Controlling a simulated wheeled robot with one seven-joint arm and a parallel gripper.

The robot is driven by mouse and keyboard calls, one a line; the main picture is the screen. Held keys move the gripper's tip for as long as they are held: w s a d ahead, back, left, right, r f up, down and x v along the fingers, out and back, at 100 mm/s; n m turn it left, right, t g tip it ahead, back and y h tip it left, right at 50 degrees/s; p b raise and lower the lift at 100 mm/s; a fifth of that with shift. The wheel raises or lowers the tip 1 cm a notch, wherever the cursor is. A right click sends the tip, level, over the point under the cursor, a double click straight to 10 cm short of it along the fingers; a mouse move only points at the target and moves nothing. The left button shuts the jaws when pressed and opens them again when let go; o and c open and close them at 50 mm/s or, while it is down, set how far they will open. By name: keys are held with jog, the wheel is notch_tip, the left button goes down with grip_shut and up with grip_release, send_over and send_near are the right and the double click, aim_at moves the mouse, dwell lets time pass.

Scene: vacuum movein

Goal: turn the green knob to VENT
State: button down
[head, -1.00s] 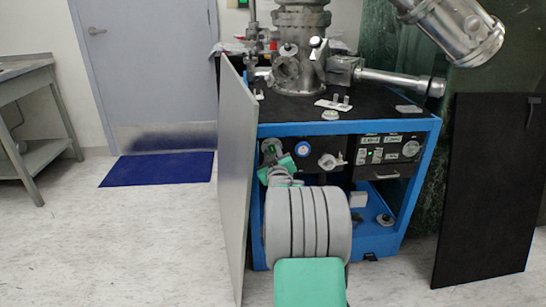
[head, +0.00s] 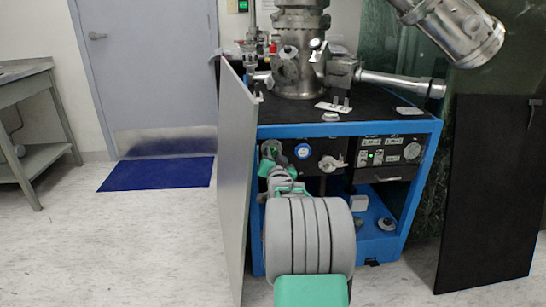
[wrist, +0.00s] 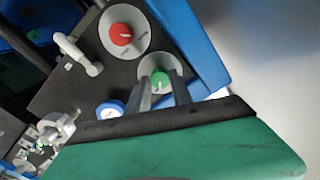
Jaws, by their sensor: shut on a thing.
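The green knob (wrist: 160,79) sits on a round grey dial plate on the black panel in the wrist view. Its front shows between the two dark fingers of my gripper (wrist: 163,92), which are shut on it from either side. The dial's lettering cannot be read, so I cannot tell where the knob points. In the head view my gripper (head: 274,156) reaches the panel's left end, and the knob there is largely hidden by it.
A red knob (wrist: 122,34) and a white valve handle (wrist: 78,54) are near the green knob. A blue-rimmed gauge (head: 302,151) is just right of my gripper. The open grey door (head: 236,180) stands close on the left. A black panel (head: 490,190) leans at right.

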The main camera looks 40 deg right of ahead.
jog(key=shift+d+r+m, duration=0.1)
jog(key=shift+m, duration=0.6)
jog(key=c, duration=1.1)
grip_release()
jog(key=p+v, duration=0.2)
jog(key=v, duration=0.6)
jog(key=shift+w, duration=0.1)
